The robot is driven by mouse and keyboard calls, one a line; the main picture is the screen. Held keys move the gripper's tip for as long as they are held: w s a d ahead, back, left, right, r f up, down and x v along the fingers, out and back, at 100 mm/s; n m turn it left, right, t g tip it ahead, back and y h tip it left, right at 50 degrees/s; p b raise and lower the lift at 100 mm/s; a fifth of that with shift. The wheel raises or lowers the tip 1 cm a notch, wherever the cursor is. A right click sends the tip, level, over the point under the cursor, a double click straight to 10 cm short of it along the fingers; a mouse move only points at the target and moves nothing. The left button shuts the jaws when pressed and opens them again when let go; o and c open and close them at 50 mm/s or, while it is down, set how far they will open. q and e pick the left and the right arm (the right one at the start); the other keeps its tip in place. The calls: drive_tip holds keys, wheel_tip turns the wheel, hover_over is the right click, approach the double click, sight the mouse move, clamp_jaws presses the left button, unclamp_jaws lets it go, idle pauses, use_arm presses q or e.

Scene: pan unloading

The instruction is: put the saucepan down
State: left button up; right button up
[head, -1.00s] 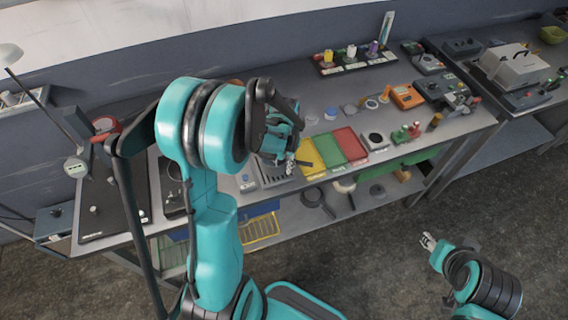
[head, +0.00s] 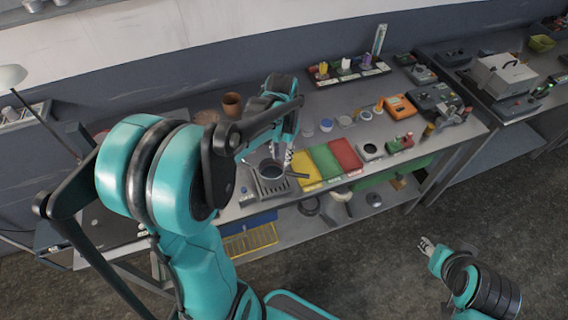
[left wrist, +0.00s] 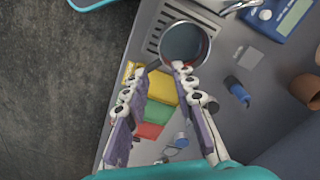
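The saucepan (head: 271,169) is a small dark round pan, upright on a slotted grey rack (head: 262,190) on the bench. Its dark handle (head: 298,175) points right, towards the yellow bin. The left wrist view also shows the pan (left wrist: 184,45), over the edge of the slotted rack (left wrist: 160,27). My left gripper (head: 284,150) is just above and behind the pan in the head view. My right gripper (head: 426,244) is low over the floor, too small to read.
Yellow (head: 304,169), green (head: 325,160) and red (head: 346,153) bins stand right of the rack. A brown pot (head: 232,104) is behind. Several jars and devices fill the bench's right part. A lower shelf (head: 335,215) holds other pans.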

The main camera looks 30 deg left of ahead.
use_arm(q)
drive_tip(key=s+d+r+n+t, duration=0.1)
drive_tip(key=s+d+r+t, duration=0.5)
drive_tip(key=s+d, duration=0.4)
drive_tip(key=shift+s+d+r+t, duration=0.2)
drive_tip(key=shift+s+r+t, duration=0.05)
drive_tip(key=shift+s+t, duration=0.25)
drive_tip(key=shift+f, duration=0.1)
